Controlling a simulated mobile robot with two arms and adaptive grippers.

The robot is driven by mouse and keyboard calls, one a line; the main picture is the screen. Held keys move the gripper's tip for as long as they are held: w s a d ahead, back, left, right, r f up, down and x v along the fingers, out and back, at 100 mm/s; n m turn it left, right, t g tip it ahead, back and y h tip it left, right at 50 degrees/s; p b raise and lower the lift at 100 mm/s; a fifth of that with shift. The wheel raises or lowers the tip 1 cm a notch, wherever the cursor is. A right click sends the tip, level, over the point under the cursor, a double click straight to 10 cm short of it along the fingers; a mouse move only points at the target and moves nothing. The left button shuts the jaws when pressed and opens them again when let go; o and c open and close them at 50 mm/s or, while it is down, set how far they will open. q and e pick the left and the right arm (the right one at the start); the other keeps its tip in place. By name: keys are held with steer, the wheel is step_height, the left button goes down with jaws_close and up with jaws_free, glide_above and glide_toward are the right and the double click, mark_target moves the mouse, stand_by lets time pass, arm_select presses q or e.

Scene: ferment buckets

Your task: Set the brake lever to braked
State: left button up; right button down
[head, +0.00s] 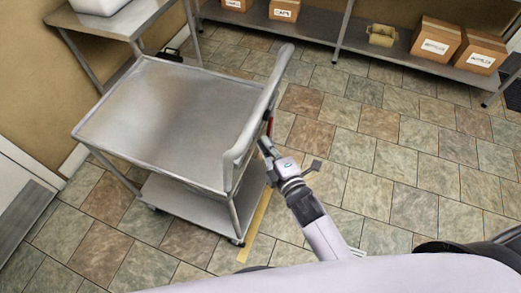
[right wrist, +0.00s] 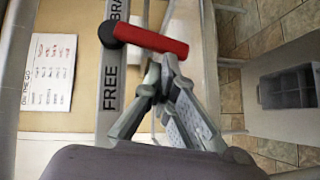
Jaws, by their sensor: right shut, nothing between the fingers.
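The steel cart (head: 160,105) stands at the left of the head view, with a raised push handle on its right side. The brake lever (right wrist: 160,40) has a red grip and a black pivot end on an upright plate. The plate (right wrist: 110,75) reads "FREE" below the pivot and "BRA", cut off, above it. The lever points right, tilting slightly down. In the head view only a bit of its red (head: 269,127) shows by the handle. My right gripper (head: 264,146) is shut and empty, its fingertips (right wrist: 162,65) just below the red grip; contact is unclear. My left gripper is out of view.
A steel table (head: 105,22) stands behind the cart at upper left. A low shelf (head: 390,58) with cardboard boxes (head: 436,38) runs along the back. Tiled floor right of the cart is open, with a yellow line (head: 257,225) beside it. A grey divided bin (right wrist: 288,88) shows in the wrist view.

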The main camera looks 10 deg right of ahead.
steer(key=w+n+t+b, duration=0.1)
steer(key=b, duration=0.2)
steer(key=w+d+f+n+t+y+b, duration=0.1)
steer(key=b, duration=0.2)
steer(key=w+d+f+n+t+b, duration=0.1)
steer(key=w+b, duration=0.1)
steer(key=b, duration=0.1)
steer(key=shift+d+f+n+b, duration=0.25)
steer(key=shift+n+b, duration=0.05)
steer(key=shift+n, duration=0.1)
steer(key=v, duration=1.2)
steer(key=shift+f, duration=0.3)
steer(key=shift+w+d, duration=0.1)
